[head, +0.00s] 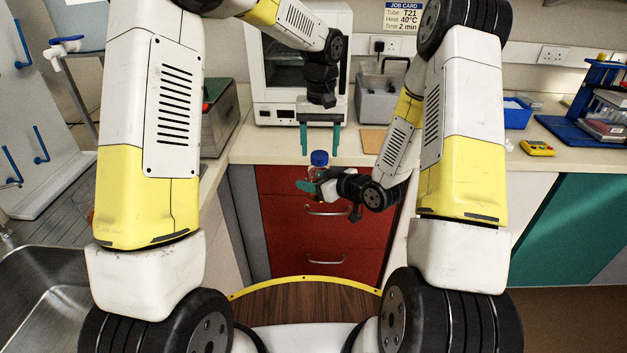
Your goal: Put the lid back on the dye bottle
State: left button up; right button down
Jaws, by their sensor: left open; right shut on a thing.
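The dye bottle (315,173) is small and clear with reddish contents, held upright in front of the red drawers. A blue lid (319,158) sits at its top; I cannot tell whether it is seated or just resting. My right gripper (312,186) is shut around the bottle from the right, hiding its lower part. My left gripper (320,146) points down with its teal fingers spread wide, directly above and around the height of the lid in the picture. Nothing shows between its fingers except the top of the lid near their tips.
A white oven-like machine (276,105) and a grey box (381,100) stand on the counter behind. A tan mat (372,141) lies near the counter edge. A yellow device (537,147), a blue rack (575,125) and a blue bin (517,115) are at right. A sink (45,300) is at lower left.

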pick_arm(q)
jog(key=shift+f, duration=1)
grip_shut()
jog(key=shift+o, duration=0.4)
grip_release()
jog(key=shift+r, duration=2.3)
jog(key=o, duration=0.6)
jog(key=shift+c, duration=0.2)
